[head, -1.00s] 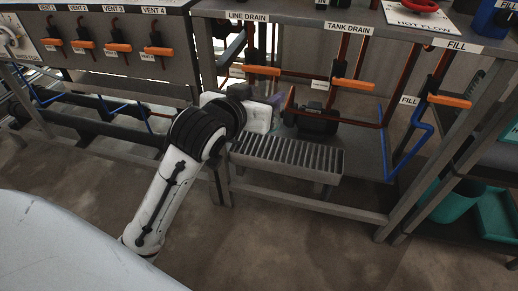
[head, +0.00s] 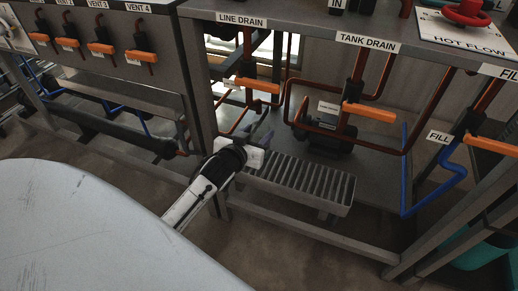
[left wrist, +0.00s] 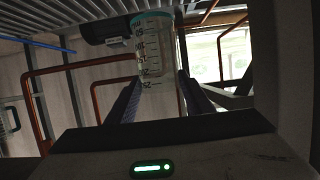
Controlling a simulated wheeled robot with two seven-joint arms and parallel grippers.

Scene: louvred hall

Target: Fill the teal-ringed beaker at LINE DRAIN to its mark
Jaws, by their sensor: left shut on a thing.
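The teal-ringed beaker (left wrist: 152,52) is clear with dark graduations. In the left wrist view it sits between the fingers of my left gripper (left wrist: 160,100), which is shut on it. That view looks upside down, with the ring on the side toward the slatted rack (left wrist: 50,50). I cannot make out any liquid. In the head view my left gripper (head: 262,146) is at the left end of the slatted rack (head: 340,196), below the LINE DRAIN label (head: 241,20) and its orange handle (head: 258,84); the beaker is not clearly visible there. My right gripper is not in view.
To the right are the TANK DRAIN handle (head: 370,112) and the FILL handle (head: 492,145). Copper pipes (head: 288,110) and a blue pipe (head: 430,205) run around the rack. A dark pump-like unit (head: 325,132) stands behind it. The right part of the rack is clear.

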